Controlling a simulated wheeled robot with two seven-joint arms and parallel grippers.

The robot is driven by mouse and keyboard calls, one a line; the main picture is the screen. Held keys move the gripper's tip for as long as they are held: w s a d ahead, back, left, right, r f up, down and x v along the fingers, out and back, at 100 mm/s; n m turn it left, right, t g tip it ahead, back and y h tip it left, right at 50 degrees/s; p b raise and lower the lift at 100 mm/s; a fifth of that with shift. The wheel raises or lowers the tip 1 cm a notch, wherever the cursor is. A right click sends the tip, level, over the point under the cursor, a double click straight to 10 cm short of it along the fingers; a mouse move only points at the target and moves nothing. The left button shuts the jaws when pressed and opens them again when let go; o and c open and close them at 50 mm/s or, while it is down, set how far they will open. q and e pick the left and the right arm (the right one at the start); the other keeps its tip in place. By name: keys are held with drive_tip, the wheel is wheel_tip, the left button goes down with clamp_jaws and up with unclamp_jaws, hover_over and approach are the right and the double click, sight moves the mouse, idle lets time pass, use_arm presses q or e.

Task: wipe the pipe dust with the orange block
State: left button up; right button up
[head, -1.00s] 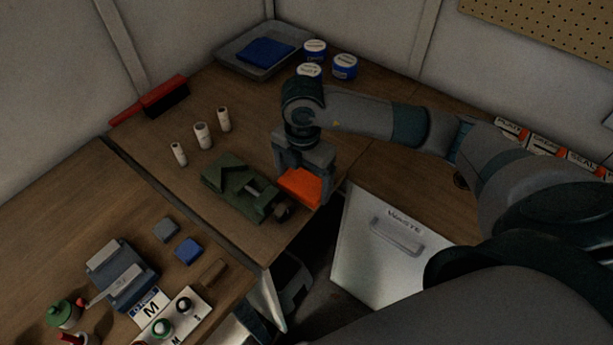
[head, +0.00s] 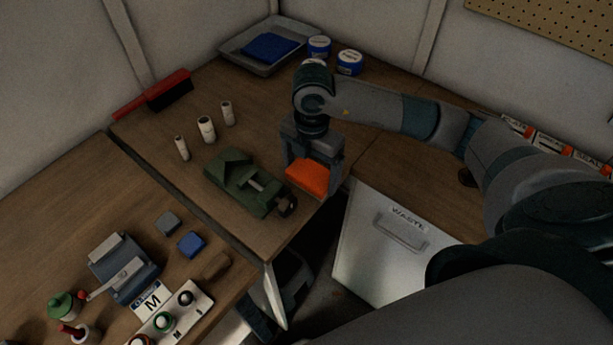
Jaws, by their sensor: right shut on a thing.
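My right gripper (head: 312,165) points down and is shut on the orange block (head: 308,178), just right of the green vise near the table's corner. Whether the block touches the table I cannot tell. Three short whitish pipe pieces stand on the table: one at the left (head: 181,147), one in the middle (head: 206,129) and one at the right (head: 227,113). Dust on them is too small to make out. My left gripper is not in view.
The green vise (head: 240,182) lies between the pipes and my gripper. A red brush (head: 168,91), a grey tray (head: 236,54) with a blue cloth (head: 269,47) and blue-white jars (head: 349,62) stand behind. A waste bin (head: 385,250) is at the right front.

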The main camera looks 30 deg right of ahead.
sight(327, 165)
drive_tip(key=shift+w+d+f, duration=0.1)
drive_tip(key=shift+w+d, duration=0.1)
drive_tip(key=shift+d, duration=0.3)
drive_tip(key=shift+w+d, duration=0.15)
drive_tip(key=shift+d, duration=0.35)
drive_tip(key=shift+w+d+b, duration=0.1)
drive_tip(key=shift+d+b, duration=0.1)
drive_tip(key=shift+b, duration=0.1)
drive_tip(key=shift+w+d+b, duration=0.3)
drive_tip(key=shift+d, duration=0.35)
drive_tip(key=shift+w+d+b, duration=0.25)
drive_tip(key=shift+d, duration=0.4)
drive_tip(key=shift+w+d, duration=0.2)
drive_tip(key=shift+d, duration=0.3)
drive_tip(key=shift+r, duration=0.2)
drive_tip(key=shift+r+p, duration=1.8)
drive_tip(key=shift+r, duration=1.15)
